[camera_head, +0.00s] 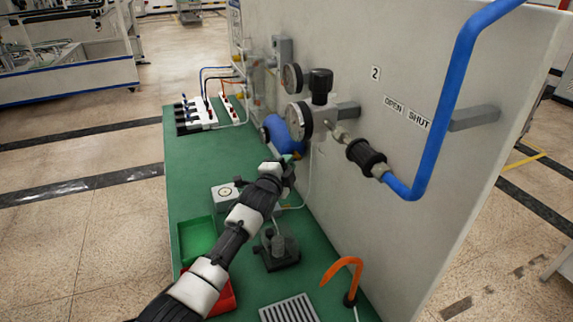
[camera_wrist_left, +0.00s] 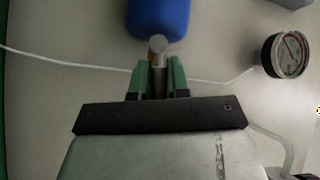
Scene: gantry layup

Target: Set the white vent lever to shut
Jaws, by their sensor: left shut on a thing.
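My left gripper (camera_head: 288,161) reaches to the wall panel, just below the blue cylinder (camera_head: 284,131). In the left wrist view its green fingers (camera_wrist_left: 160,75) are shut on a small pale grey, round-ended piece (camera_wrist_left: 158,45). This piece stands right below the blue cylinder, which also shows in that view (camera_wrist_left: 158,15). It may be the white vent lever, but I cannot tell for sure; the fingers hide its lower part. The signs OPEN (camera_head: 393,106) and SHUT (camera_head: 418,119) are on the panel to the right. My right gripper is not in view.
Pressure gauges (camera_head: 299,121) and a black-capped regulator (camera_head: 321,86) stick out from the panel (camera_head: 400,210). A blue pipe (camera_head: 441,110) runs at right. The green bench (camera_head: 190,165) holds a green bin (camera_head: 197,240), a dark stand (camera_head: 277,253) and an orange hook (camera_head: 343,272).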

